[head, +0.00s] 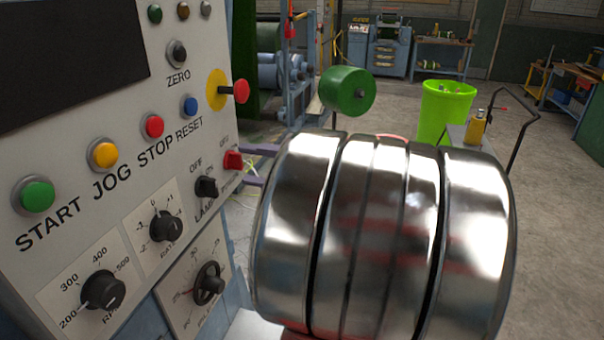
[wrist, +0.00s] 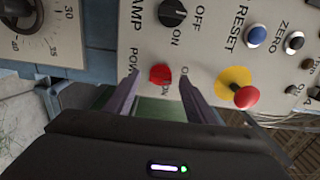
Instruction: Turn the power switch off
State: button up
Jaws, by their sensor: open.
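The red power switch (head: 233,160) sits at the lower right edge of the grey control panel (head: 120,165). It also shows in the wrist view (wrist: 160,74), with a partly covered POWER label to its left and lettering beside and below it. I cannot tell which way the switch is set. My gripper (head: 246,164) is open and empty, its two purple fingers reaching toward the panel. In the wrist view my gripper (wrist: 158,82) has one finger on each side of the switch. Contact with the switch cannot be told. My shiny metal wrist hides the area right of the panel.
The black lamp knob (head: 206,187) is just left of the switch. A red mushroom button (head: 241,91) on a yellow disc sticks out above. START, JOG, STOP and RESET buttons and dials fill the panel. A green roller (head: 347,91) and a lime bin (head: 446,111) stand behind.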

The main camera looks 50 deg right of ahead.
jog(key=v, duration=1.1)
jog(key=shift+s, duration=0.3)
